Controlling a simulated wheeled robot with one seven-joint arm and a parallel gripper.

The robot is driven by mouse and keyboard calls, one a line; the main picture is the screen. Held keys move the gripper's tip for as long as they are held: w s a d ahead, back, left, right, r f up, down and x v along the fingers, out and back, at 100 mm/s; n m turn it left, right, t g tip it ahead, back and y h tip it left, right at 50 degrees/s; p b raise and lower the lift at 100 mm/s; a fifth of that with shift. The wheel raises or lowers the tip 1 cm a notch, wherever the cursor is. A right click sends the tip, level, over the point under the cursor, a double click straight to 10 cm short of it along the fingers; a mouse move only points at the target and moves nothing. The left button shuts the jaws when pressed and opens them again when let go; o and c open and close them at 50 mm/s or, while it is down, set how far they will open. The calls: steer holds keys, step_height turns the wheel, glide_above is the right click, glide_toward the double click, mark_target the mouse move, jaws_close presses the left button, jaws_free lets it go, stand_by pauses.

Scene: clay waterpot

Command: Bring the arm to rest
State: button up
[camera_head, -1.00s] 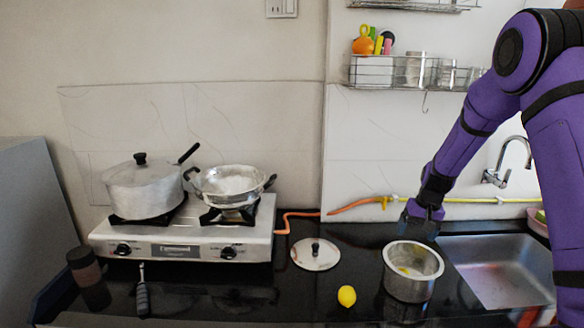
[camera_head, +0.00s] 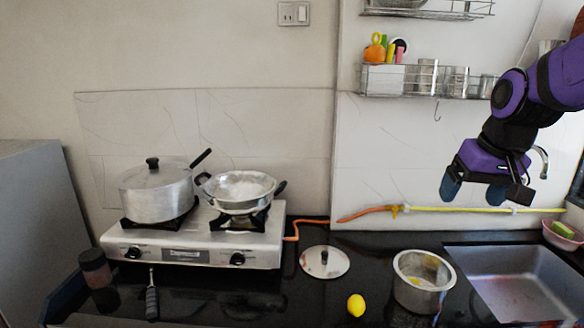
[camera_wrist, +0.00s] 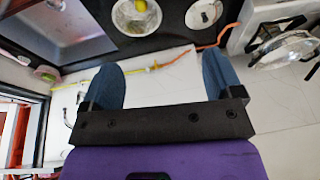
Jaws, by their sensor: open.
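My gripper (camera_head: 474,192) hangs in the air at the right in the head view, in front of the white wall and above the back of the counter. Its two blue fingers point down and stand wide apart with nothing between them. In the wrist view my gripper (camera_wrist: 160,78) also shows both fingers spread and empty. My purple arm is folded up at the upper right of the head view, and its upper part is cut off by the picture edge.
A metal pot (camera_head: 424,282) with something yellow inside stands below, left of the sink (camera_head: 520,284). A lemon (camera_head: 356,305) and a lid (camera_head: 325,262) lie nearby. A wire shelf (camera_head: 440,82) is on the wall left of my arm. The stove (camera_head: 195,240) holds two pans.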

steer(key=s+a+r+t, duration=0.1)
steer(key=s+r, duration=0.1)
steer(key=s, duration=1.5)
steer(key=shift+a+r+n+t+h, duration=0.2)
steer(key=shift+a+n+t+h, duration=0.1)
steer(key=shift+n, duration=0.1)
